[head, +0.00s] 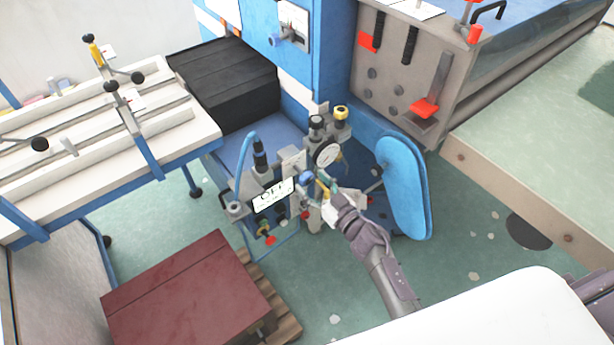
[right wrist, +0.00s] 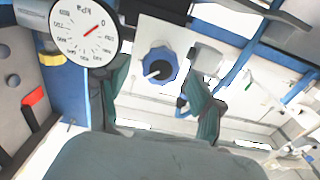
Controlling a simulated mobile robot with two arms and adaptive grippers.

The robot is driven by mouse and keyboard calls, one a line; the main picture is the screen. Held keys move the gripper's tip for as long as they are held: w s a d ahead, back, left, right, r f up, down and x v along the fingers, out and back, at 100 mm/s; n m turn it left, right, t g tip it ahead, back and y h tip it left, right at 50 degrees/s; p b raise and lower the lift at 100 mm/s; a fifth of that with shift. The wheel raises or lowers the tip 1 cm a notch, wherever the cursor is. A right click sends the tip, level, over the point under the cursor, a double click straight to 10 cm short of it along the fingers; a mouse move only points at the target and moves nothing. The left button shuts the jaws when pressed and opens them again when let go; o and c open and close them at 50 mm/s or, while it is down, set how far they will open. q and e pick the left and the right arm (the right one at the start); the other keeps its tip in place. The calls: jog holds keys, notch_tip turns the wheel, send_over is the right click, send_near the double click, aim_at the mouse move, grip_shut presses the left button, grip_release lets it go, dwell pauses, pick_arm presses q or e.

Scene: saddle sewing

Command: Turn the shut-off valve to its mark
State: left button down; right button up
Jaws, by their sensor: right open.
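In the right wrist view a round blue knob with a dark centre (right wrist: 159,67) sits on a pale plate (right wrist: 150,36); I take it as the shut-off valve. My right gripper (right wrist: 162,108) is open, with one dark finger to each side of the knob in the picture. I cannot tell whether either finger touches it. In the head view the right gripper (head: 326,186) reaches the machine's valve panel, close beside the blue knob (head: 306,178). The valve's mark cannot be made out. My left gripper is not in view.
A white dial gauge (right wrist: 86,27) is close to the right gripper; it also shows in the head view (head: 327,154). A white label (head: 273,195) and a red knob (head: 270,240) are on the panel's left. A dark red box (head: 190,295) stands on a pallet in front.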

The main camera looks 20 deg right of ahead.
aim_at(302, 174)
jog(key=shift+x, duration=1.05)
jog(key=shift+w+a, duration=0.1)
jog(key=shift+w, duration=0.25)
jog(key=shift+c, duration=0.4)
jog(key=c, duration=1.1)
